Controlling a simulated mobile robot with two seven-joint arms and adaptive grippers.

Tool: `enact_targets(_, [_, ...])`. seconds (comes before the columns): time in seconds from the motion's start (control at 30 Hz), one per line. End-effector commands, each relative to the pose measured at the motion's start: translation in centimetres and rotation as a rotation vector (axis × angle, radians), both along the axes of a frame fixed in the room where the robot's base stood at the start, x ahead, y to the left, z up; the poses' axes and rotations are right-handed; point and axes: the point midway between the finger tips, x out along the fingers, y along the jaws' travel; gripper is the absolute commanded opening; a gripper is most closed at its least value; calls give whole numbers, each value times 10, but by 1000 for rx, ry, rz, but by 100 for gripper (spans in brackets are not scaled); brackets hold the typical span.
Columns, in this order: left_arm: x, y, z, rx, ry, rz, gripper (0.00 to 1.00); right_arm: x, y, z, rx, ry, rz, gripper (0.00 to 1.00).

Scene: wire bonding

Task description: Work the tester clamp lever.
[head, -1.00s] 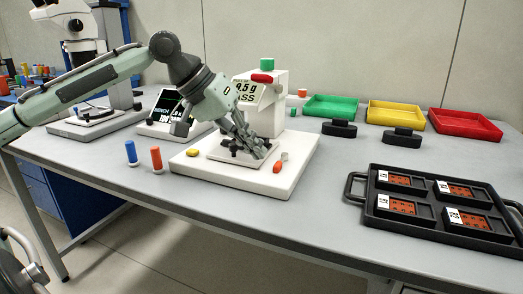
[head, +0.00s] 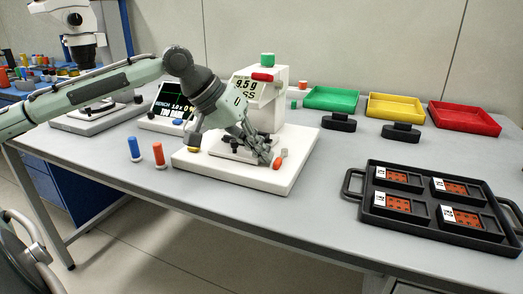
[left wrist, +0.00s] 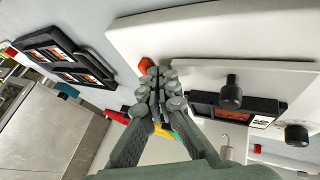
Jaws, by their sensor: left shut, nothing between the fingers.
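The tester is a white machine (head: 270,99) with a red bar and a readout of about 9.5 g, on a white base plate (head: 225,177). A small orange-red handle (head: 281,160), apparently the clamp lever's, is at the right of the clamp area. It also shows in the left wrist view (left wrist: 145,65). My left gripper (head: 269,158) is shut and empty, its fingertips (left wrist: 160,77) close beside the handle; contact cannot be told. The gripper hides part of the clamp. A black holder with a small board (left wrist: 250,117) shows in the left wrist view. My right gripper is out of view.
A black tray (head: 372,222) with several orange boards lies at the right. Green (head: 330,107), yellow (head: 395,117) and red (head: 463,129) bins stand behind. Blue (head: 133,149) and orange (head: 158,155) pegs stand left of the base plate. The table between tester and tray is clear.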

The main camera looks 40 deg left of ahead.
Motion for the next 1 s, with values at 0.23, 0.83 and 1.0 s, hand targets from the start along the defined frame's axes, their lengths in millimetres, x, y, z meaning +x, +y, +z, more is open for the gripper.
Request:
enact_targets(0.23, [-1,-2,0,-1,0,43,0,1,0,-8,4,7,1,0])
enact_targets(0.83, [-2,-4,0,0,2,114,0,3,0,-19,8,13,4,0])
enact_targets(1.0, [-2,-5,0,0,2,142,0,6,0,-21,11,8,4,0])
